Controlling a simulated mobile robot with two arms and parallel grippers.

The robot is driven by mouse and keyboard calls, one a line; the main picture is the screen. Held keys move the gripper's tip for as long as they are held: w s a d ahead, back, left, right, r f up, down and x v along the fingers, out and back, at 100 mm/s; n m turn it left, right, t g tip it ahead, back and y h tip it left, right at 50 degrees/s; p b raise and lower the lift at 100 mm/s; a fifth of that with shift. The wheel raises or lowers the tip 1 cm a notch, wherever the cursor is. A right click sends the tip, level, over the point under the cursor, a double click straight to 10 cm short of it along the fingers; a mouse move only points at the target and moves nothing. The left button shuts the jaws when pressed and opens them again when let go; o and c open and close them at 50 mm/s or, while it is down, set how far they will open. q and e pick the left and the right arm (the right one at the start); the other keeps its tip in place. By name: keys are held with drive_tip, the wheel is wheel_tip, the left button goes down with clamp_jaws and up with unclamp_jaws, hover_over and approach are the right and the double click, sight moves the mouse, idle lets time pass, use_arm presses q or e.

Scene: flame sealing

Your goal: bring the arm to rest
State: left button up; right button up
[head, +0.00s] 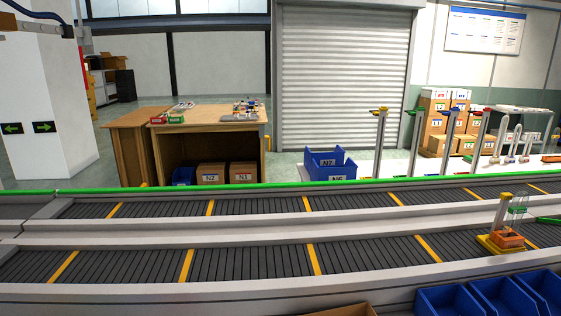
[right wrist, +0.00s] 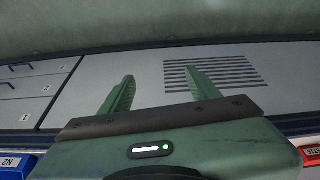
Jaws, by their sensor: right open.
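My right gripper (right wrist: 158,92) shows in the right wrist view with its two green fingers spread apart. Nothing is between the fingers. Behind them is a pale grey panel with dark slots (right wrist: 212,75) and drawers (right wrist: 25,90) on the left. No arm or gripper of mine shows in the head view, and my left gripper is in neither view.
Two conveyor lanes (head: 240,266) with yellow stripes cross the head view. An orange and yellow fixture (head: 503,240) with clear glassware stands on the near lane at the right. Blue bins (head: 450,301) sit at the bottom right. A wooden bench (head: 215,125) stands beyond the conveyor.

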wheel_tip(320, 180, down, 26)
drive_tip(key=s+g, duration=0.1)
drive_tip(key=s, duration=0.1)
drive_tip(key=s+d+f+g, duration=0.1)
drive_tip(key=s+d+f, duration=0.2)
drive_tip(key=s+f, duration=1.2)
drive_tip(key=shift+s+f+g, duration=0.3)
drive_tip(key=shift+s+f, duration=0.05)
drive_tip(key=shift+s, duration=0.4)
drive_tip(key=shift+d, duration=0.1)
